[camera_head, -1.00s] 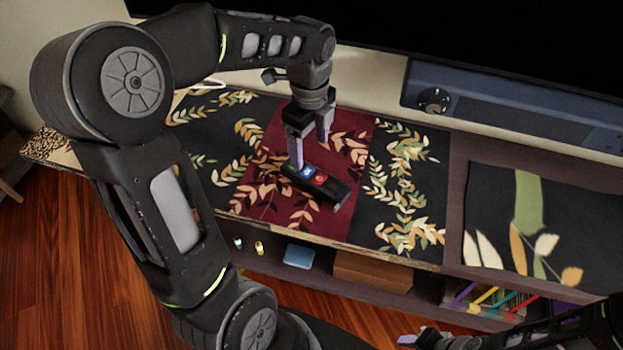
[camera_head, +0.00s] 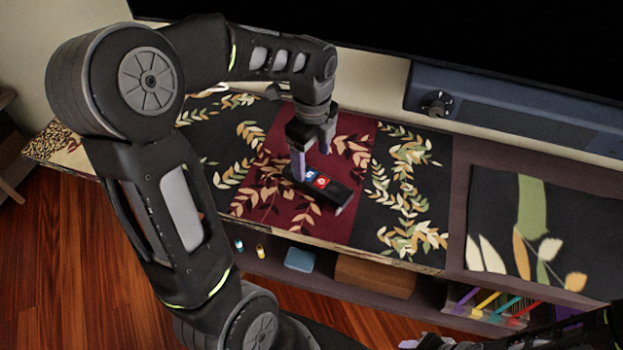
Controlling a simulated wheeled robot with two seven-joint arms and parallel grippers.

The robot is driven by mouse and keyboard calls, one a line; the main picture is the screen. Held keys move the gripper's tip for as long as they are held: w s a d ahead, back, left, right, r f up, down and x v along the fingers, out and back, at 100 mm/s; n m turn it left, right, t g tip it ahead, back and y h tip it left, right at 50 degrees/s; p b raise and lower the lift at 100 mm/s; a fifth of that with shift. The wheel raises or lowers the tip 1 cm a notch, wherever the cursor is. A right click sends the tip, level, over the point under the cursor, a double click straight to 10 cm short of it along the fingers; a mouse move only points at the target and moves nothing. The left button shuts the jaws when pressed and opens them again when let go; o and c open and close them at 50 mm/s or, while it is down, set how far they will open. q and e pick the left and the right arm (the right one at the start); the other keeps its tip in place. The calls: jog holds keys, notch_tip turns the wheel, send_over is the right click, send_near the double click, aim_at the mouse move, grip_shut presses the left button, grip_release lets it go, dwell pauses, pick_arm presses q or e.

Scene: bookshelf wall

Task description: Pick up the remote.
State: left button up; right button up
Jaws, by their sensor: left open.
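The remote (camera_head: 335,190) is a dark, narrow bar with a blue and a red patch near its left part. It lies on the dark red middle panel of the leaf-patterned cloth (camera_head: 275,208) on the shelf top. My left gripper (camera_head: 312,170) is open and points down at the remote's left end. Its fingers are at or just above that end; I cannot tell whether they touch it. The far finger partly stands behind the remote. My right gripper (camera_head: 425,342) shows only in part at the bottom edge, too dark and cut off to judge.
A blue-grey speaker bar (camera_head: 500,105) with a knob stands behind, under a large dark screen (camera_head: 400,30). Below the top, the open shelf holds a brown box (camera_head: 375,275), a small blue item (camera_head: 300,259) and several colored books (camera_head: 490,302). The cloth around the remote is clear.

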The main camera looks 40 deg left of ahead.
aim_at(311, 176)
pick_arm(q)
notch_tip(311, 176, down, 5)
jog(key=shift+f, duration=0.1)
dwell(0.7)
grip_shut()
dwell(0.7)
